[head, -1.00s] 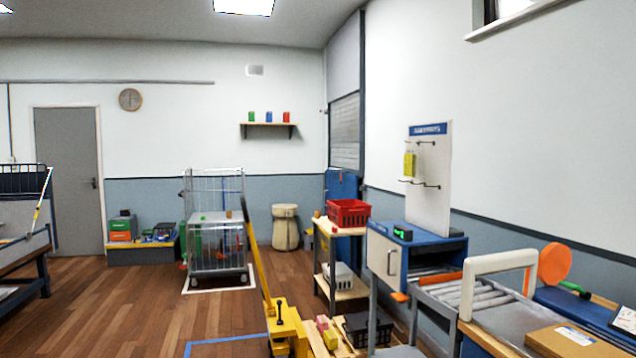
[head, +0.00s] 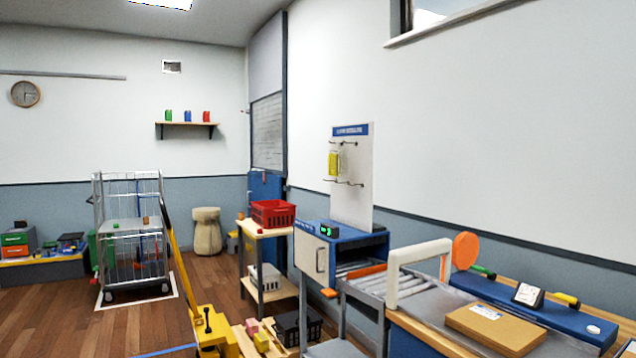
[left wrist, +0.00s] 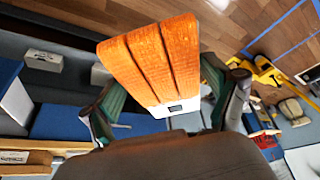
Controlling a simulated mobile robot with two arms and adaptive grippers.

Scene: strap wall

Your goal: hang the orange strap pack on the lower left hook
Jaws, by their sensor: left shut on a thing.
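The orange strap pack (left wrist: 155,60) fills the middle of the left wrist view, with a small white label at its lower end. My left gripper (left wrist: 165,110) is shut on it, one finger on each side. In the head view, the white hook board (head: 352,195) with a blue header stands upright behind the blue-topped machine. A yellow-green pack (head: 333,164) hangs at its upper left hook. The lower hooks (head: 345,182) show no pack. Neither gripper shows in the head view, and my right gripper is not in view.
A blue-topped machine (head: 340,240) and roller conveyor (head: 378,284) with a white arch (head: 415,262) stand before the board. A cardboard box (head: 494,328) lies on the bench at right. A red crate (head: 273,213) sits on a shelf stand. Open wood floor (head: 60,320) lies at left.

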